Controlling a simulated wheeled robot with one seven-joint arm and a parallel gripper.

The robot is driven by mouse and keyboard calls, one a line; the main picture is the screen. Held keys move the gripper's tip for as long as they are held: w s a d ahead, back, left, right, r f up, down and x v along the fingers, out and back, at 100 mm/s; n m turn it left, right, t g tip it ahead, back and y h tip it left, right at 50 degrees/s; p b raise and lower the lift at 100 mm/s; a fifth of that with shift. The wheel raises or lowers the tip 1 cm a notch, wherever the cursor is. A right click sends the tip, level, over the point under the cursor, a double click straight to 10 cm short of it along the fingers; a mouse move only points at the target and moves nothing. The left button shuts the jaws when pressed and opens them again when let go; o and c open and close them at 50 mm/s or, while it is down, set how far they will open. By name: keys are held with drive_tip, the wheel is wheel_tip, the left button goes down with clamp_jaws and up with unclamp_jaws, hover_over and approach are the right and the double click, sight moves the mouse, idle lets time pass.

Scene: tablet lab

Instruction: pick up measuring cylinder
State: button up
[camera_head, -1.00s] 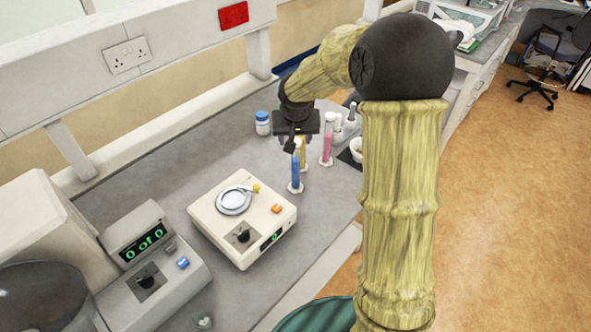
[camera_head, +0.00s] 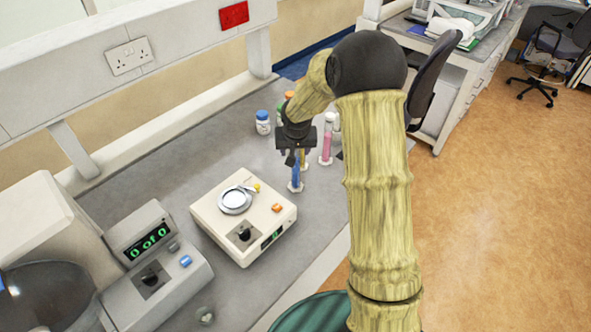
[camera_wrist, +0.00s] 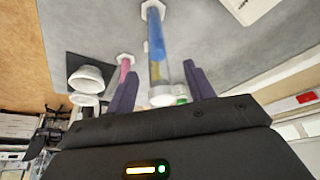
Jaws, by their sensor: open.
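A measuring cylinder with blue liquid (camera_head: 296,179) stands upright on the bench. My gripper (camera_head: 296,160) is over its upper part, which it hides. In the wrist view the blue cylinder (camera_wrist: 156,40) runs between the two dark, spread fingers of my gripper (camera_wrist: 160,72), with no visible grip on it. A cylinder with yellow liquid (camera_head: 306,160) stands close behind, mostly hidden. A cylinder with pink liquid (camera_head: 326,148) stands to the right; it also shows in the wrist view (camera_wrist: 124,70).
A cream balance-like device (camera_head: 245,222) sits in front of the cylinders. A counter machine with a green display (camera_head: 150,245) stands at lower left. A white jar with a blue lid (camera_head: 263,122) is behind left. A white bowl (camera_wrist: 88,78) shows in the wrist view.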

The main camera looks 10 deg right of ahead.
sight(296, 151)
drive_tip(key=shift+p+x, duration=0.7)
drive_tip(key=shift+x, duration=1.35)
drive_tip(key=shift+w+d+r, duration=0.1)
drive_tip(key=shift+w+d, duration=0.05)
drive_tip(key=shift+w, duration=0.05)
drive_tip(key=shift+c, duration=0.2)
clamp_jaws()
